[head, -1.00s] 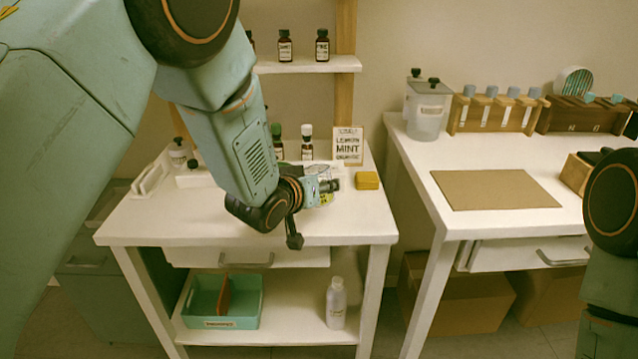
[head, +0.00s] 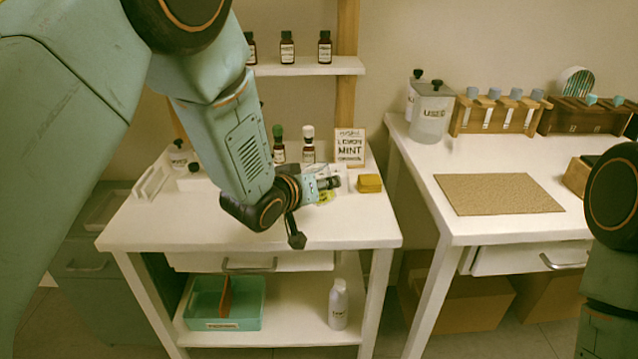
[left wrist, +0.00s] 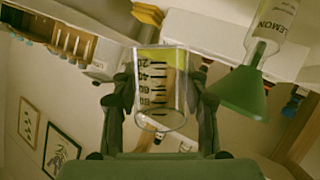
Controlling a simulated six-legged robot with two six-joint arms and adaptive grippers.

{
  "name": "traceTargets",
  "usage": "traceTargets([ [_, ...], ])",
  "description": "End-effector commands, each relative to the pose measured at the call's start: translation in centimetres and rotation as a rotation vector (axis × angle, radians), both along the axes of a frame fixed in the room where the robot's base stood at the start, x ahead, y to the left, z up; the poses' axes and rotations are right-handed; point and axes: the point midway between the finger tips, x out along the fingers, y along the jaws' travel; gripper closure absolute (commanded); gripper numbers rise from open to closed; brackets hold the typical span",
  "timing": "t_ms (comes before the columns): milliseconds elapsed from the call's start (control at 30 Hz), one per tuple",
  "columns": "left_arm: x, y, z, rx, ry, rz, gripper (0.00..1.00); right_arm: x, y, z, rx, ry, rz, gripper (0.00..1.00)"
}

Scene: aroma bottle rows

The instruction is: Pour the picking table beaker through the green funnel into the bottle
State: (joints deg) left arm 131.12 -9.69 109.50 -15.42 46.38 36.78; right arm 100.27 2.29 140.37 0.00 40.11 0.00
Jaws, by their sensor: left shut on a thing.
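My left gripper (left wrist: 160,100) is shut on a clear beaker (left wrist: 160,122) with black graduation marks and yellow liquid at its base end. In the left wrist view the picture is upside down, so the beaker's base points up in it. The funnel is not distinguishable there. My right gripper is out of view.
The picking table (head: 165,222) also holds a yellow block (head: 369,183), a green-capped bottle (head: 278,150), a white-capped bottle (head: 308,152) and a LEMON MINT sign (head: 350,148). The right table has a bare brown mat (head: 497,194). A shelf (head: 300,67) with dark bottles is behind.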

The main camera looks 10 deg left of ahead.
Motion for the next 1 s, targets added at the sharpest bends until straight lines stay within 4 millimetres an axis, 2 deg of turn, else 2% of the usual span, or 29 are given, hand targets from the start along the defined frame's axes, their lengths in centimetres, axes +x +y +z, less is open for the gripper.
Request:
traceTargets([
  [1000,-0.7,0.0,2.7,-0.072,0.018,0.009,0.87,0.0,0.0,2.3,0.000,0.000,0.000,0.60],
])
